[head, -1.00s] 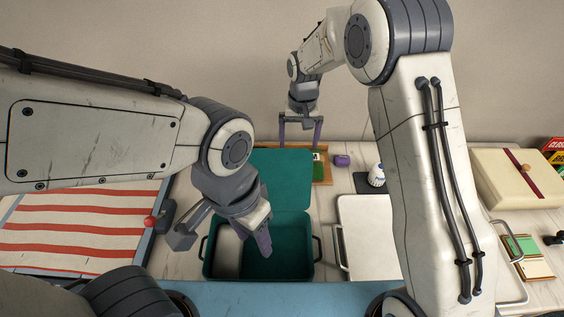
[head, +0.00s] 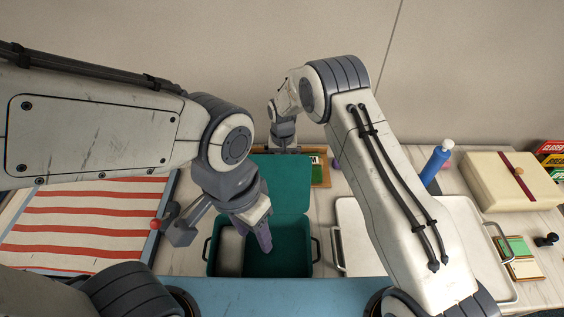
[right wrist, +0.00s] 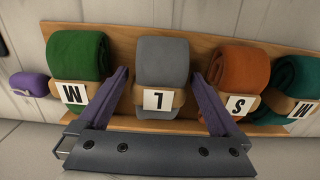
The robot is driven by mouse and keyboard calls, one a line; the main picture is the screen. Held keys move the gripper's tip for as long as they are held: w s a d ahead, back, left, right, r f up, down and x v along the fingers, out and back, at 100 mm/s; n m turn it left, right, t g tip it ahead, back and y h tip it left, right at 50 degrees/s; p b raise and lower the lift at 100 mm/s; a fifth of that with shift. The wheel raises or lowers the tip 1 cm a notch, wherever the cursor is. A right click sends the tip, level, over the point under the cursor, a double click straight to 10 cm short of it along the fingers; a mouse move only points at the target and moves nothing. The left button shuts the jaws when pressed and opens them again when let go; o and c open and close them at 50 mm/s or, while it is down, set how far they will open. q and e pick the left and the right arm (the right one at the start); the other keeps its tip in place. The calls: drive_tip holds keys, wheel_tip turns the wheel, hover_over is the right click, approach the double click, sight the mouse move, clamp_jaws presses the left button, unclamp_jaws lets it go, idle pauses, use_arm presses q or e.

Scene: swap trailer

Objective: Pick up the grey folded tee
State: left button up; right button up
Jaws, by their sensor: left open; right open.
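The grey folded tee (right wrist: 162,75) is a rolled bundle with a tan band and a white lettered card. It sits on a wooden board (right wrist: 118,48) between a green roll and an orange roll. My right gripper (right wrist: 160,76) is open, with one purple finger on each side of the grey tee's near part. I cannot tell whether the fingers touch it. In the head view the right gripper (head: 283,150) is low behind the teal lid and partly hidden. My left gripper (head: 222,236) is open over the teal case.
A green roll (right wrist: 76,55) stands left of the tee, an orange roll (right wrist: 239,74) and another green one (right wrist: 297,82) right. The teal case (head: 290,250) has its lid (head: 282,182) raised. A white tray (head: 350,225) and a blue bottle (head: 436,163) are at right.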

drive_tip(key=shift+f, duration=0.7)
drive_tip(key=c, duration=1.3)
drive_tip(key=shift+c, duration=0.2)
drive_tip(key=shift+w+r, duration=0.1)
drive_tip(key=shift+r, duration=0.05)
